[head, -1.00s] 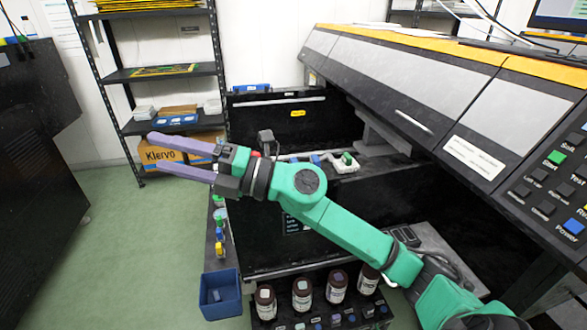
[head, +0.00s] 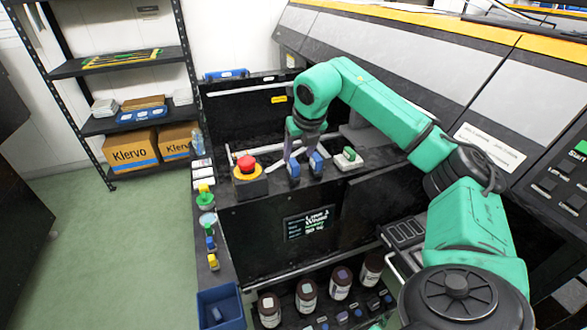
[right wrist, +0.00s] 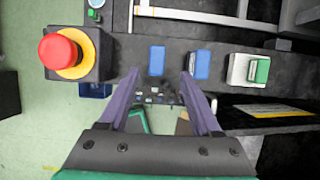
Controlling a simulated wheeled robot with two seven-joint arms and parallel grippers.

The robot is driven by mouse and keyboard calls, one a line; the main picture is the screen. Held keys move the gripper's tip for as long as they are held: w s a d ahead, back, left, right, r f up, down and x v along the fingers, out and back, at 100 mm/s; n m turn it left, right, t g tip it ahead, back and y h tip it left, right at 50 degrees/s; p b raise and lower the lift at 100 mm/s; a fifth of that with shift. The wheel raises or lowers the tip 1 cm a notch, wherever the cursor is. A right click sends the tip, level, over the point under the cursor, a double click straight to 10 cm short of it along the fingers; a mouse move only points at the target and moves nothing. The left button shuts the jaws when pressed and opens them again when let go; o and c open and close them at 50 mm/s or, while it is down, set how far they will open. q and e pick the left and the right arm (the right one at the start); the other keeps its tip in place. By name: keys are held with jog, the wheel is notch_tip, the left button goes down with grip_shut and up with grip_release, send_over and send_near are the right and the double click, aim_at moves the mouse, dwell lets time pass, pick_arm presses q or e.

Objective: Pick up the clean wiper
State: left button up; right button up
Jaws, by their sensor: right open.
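My right gripper (head: 302,154) is open and points down over the black ledge of the machine, its purple fingers spread apart. In the right wrist view its fingertips (right wrist: 160,74) are on either side of the line to a plain blue block (right wrist: 156,61), with nothing held between them. A second blue block with a pale edge (right wrist: 198,64) is just right of the right fingertip. Both blocks also show under the gripper in the head view, left (head: 293,171) and right (head: 316,164). I cannot tell from looks which is the clean wiper. My left gripper is not in view.
A red emergency button (head: 246,164) on a yellow base stands left of the blocks. A white holder with a green piece (head: 348,157) is on their right. Dark bottles (head: 306,295) stand below, and a blue bin (head: 221,308) holds a small blue piece.

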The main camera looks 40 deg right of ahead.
aim_at(293, 162)
jog(key=x, duration=0.2)
jog(key=p+x, duration=0.1)
jog(key=x, duration=0.2)
jog(key=shift+w+a+f, duration=0.1)
jog(key=shift+w+f, duration=0.2)
jog(key=shift+w, duration=0.1)
jog(key=shift+f, duration=0.25)
jog(key=shift+w, duration=0.1)
jog(key=shift+c, duration=0.3)
grip_shut()
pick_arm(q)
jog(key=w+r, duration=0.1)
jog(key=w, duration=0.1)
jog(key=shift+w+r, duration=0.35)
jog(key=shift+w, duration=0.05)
pick_arm(e)
jog(key=shift+r, duration=0.1)
